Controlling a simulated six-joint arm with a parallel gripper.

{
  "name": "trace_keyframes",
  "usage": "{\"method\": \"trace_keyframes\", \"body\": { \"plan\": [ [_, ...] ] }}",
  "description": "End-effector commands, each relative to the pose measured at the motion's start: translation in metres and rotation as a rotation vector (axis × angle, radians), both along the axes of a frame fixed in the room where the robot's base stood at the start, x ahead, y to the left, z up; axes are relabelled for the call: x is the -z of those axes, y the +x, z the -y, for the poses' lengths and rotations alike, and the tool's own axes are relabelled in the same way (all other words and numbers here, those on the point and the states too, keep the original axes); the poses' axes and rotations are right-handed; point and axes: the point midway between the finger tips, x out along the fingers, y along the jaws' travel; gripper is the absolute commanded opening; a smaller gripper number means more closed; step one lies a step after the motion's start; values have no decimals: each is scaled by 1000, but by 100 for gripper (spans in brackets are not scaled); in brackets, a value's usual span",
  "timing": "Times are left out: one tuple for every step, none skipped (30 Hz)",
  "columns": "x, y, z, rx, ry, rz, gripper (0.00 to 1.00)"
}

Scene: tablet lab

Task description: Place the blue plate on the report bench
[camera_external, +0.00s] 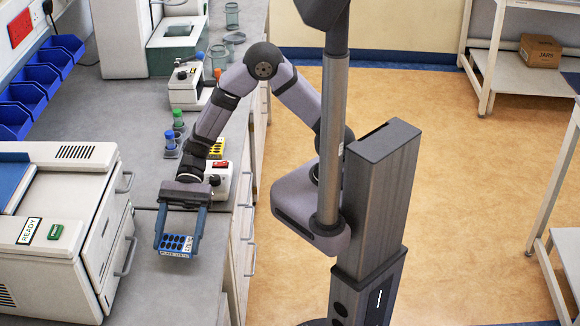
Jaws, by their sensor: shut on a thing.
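The blue plate (176,245) is a small block with dark round wells on top and a white label on its front side. My gripper (179,238) is shut on it, with one finger at each side. The plate is over the grey bench on the left, near the front right of the white READY machine. I cannot tell whether its underside touches the bench. No bench is visibly labelled as the report bench.
The white READY machine (70,215) stands left of my gripper. Small devices, a yellow plate (216,149) and capped bottles (170,142) stand farther back on the grey bench (140,290). A shelf with a cardboard box (540,51) is at the back right. The floor between is clear.

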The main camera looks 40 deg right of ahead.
Motion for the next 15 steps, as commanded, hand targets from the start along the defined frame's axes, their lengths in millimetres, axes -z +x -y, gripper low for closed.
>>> {"method": "trace_keyframes", "body": {
  "plan": [
    [2, 0, 0, 1, 2, 0, 41],
    [2, 0, 0, 1, 2, 0, 41],
    [3, 0, 0, 0, 2, 1, 41],
    [3, 0, 0, 0, 2, 1, 41],
    [3, 0, 0, 0, 2, 1, 41],
    [5, 0, 0, 1, 2, 0, 41],
    [6, 0, 0, 1, 0, -1, 41],
    [9, 0, 0, 1, -1, -1, 41],
    [13, 0, 0, 1, -1, -1, 41],
    [17, 0, 0, 0, -2, -2, 41],
    [21, 0, 0, 1, -3, -2, 41],
    [25, 0, 0, 0, -2, -2, 41],
    [29, 0, 0, 1, -3, -3, 41],
    [31, 0, 0, 1, -2, -2, 41],
    [34, 0, 0, 1, -2, -2, 41]
  ]
}}
